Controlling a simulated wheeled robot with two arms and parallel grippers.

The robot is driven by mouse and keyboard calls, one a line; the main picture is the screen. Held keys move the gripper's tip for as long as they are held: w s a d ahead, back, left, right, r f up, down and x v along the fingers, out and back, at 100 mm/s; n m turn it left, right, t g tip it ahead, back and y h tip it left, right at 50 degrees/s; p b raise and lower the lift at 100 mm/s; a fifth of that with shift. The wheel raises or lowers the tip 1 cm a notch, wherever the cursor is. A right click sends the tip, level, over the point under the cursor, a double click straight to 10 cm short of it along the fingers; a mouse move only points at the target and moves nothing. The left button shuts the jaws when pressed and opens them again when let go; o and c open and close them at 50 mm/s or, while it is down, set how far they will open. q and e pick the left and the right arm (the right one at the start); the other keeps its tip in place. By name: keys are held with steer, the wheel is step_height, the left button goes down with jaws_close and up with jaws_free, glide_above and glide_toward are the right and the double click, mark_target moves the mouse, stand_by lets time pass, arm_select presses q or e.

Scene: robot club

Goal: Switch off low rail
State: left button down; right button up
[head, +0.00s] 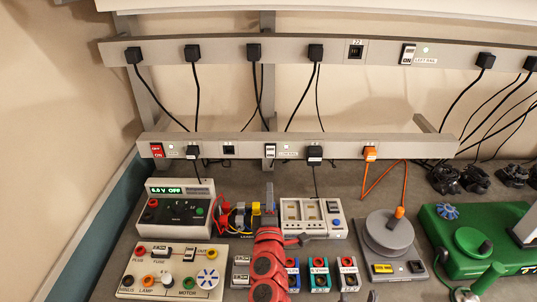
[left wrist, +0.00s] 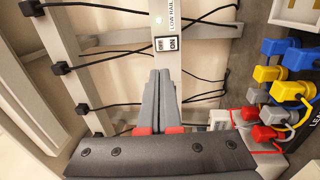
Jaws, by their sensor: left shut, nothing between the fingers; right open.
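The low rail (head: 338,140) is the lower grey rail on the wall. Its rocker switch (head: 269,151) sits left of the middle and also shows in the left wrist view (left wrist: 166,44), with OFF and ON marks beside a LOW RAIL label (left wrist: 173,12). In the left wrist view the closed fingers (left wrist: 161,74) point at the switch with a small apparent gap. My right gripper is not in view.
A red switch (head: 157,150), a black plug (head: 314,155) and an orange plug (head: 370,154) are on the same rail. The upper rail (head: 300,50) has its own switch (head: 407,54). A power supply (head: 176,212) and a charger-like box (head: 315,215) flank my left arm.

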arm_select(q)
steer(key=w, duration=0.1)
glide_toward(269, 149)
steer(key=w, duration=0.4)
steer(key=shift+w+d+r, duration=0.1)
steer(key=shift+w+r, duration=0.15)
steer(key=shift+r, duration=0.05)
steer(key=shift+w, duration=1.15)
steer(key=shift+w+r, duration=0.15)
